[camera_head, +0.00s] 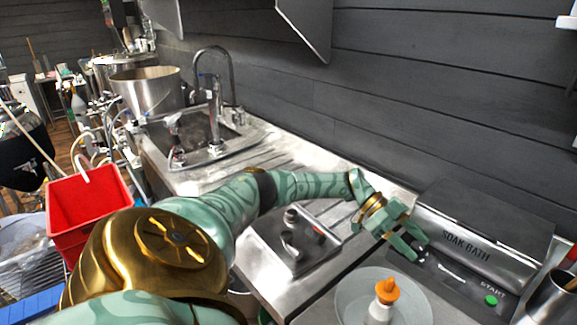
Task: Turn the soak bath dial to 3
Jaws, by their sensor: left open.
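The soak bath (466,238) is a steel box labelled "SOAK BATH" at the right, against the dark plank wall. Its dark front panel (455,283) carries a white curved mark and a green START button (491,300). My left gripper (416,246) is open, with its green fingers at the left end of this panel. The fingers cover that part, so the dial is hidden or too small to make out, and I cannot tell its setting or whether the fingers touch it. My right gripper is not in view.
A white dish (350,297) with an orange-capped bottle (382,300) stands in front of the panel. A steel plate with a handle (293,240) lies left of the gripper. A metal cup (552,297) is at the right. A sink (188,139) is farther back.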

